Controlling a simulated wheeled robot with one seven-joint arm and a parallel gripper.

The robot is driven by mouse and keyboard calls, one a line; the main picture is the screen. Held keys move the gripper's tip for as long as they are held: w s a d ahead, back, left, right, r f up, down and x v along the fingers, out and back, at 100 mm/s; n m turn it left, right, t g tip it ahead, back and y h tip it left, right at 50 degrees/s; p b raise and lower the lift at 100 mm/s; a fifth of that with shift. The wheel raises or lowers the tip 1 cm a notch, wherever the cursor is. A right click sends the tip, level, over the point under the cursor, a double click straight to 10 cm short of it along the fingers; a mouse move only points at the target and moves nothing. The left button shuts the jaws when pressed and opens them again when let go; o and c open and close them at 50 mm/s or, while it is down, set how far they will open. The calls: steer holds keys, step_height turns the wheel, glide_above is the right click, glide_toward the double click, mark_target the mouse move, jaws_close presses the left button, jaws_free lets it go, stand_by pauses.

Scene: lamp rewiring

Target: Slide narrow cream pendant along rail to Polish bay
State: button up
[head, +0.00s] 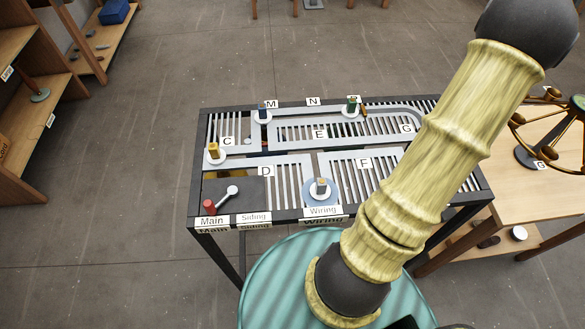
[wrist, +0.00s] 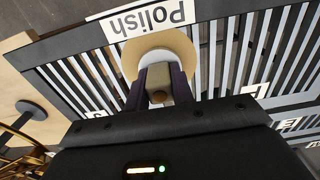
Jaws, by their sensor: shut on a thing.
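In the wrist view, my gripper (wrist: 158,82) is shut on the upright of a pendant carrier with a round cream disc (wrist: 160,42), which I take to be the narrow cream pendant. Its lower end shows brown between the two dark fingers. The disc sits over the slatted rack, right beside the Polish label (wrist: 150,19). Whether it is fully inside the Polish bay cannot be told. In the head view, my arm hides my gripper, this pendant and the rack's right part.
The slatted rail table (head: 257,218) carries other pegged discs: a yellow peg (head: 213,151), a blue peg (head: 263,110), a green peg (head: 351,104) and a blue disc (head: 334,197) at Wiring. A lever (head: 229,191) and red knob (head: 209,207) sit near Main. A wooden table (head: 535,205) stands right.

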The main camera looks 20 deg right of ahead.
steer(key=o, duration=1)
steer(key=shift+s+a+f, duration=0.1)
steer(key=shift+s+a, duration=0.05)
steer(key=shift+s, duration=0.15)
steer(key=shift+w+r, duration=0.15)
steer(key=shift+r, duration=0.25)
step_height(320, 180, up, 17)
steer(key=b, duration=0.2)
steer(key=shift+f, duration=0.1)
